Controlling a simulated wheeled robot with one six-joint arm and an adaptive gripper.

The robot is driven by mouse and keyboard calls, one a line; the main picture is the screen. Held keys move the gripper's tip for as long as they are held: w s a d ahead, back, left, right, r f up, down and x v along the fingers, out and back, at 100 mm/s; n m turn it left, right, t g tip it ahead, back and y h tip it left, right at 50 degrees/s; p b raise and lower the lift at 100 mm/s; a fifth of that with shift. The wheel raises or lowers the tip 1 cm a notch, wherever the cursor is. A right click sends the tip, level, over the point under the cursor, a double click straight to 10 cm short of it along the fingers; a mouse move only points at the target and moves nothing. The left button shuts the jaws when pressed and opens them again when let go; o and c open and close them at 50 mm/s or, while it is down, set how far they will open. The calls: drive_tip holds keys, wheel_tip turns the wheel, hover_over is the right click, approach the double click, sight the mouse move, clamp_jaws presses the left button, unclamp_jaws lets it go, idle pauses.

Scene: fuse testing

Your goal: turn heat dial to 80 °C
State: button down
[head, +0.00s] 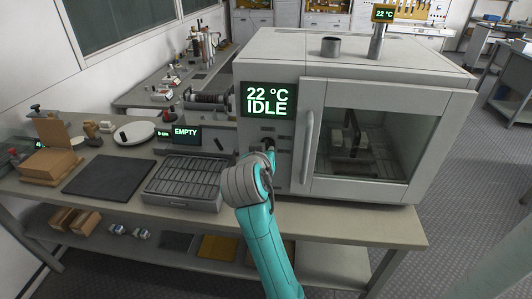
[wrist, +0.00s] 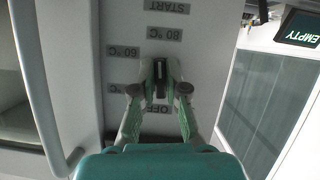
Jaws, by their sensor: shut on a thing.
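The heat dial (wrist: 160,81) is a small dark knob on the oven's front panel, between my fingertips in the wrist view. My gripper (wrist: 160,76) is shut on it, one finger on each side. In the head view my gripper (head: 267,155) is at the panel below the oven display (head: 267,100), which reads 22 °C IDLE, and hides most of the dial. The wrist view is upside down. Temperature labels (wrist: 165,34) and an OFF label (wrist: 158,109) surround the dial. The dial's bar looks roughly upright; its exact setting is hard to tell.
The oven (head: 390,100) has a closed glass door with a vertical handle (head: 307,145) just right of my gripper. A slotted grey tray (head: 183,184), a dark mat (head: 110,174) and a small EMPTY display (head: 186,134) are on the bench to the left.

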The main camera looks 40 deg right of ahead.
drive_tip(key=shift+f+m, duration=0.15)
drive_tip(key=shift+m, duration=0.25)
drive_tip(key=shift+y, duration=0.3)
drive_tip(key=c, duration=1.2)
unclamp_jaws()
drive_tip(key=v, duration=1.2)
drive_tip(key=shift+s, duration=0.2)
drive_tip(key=shift+f, duration=0.1)
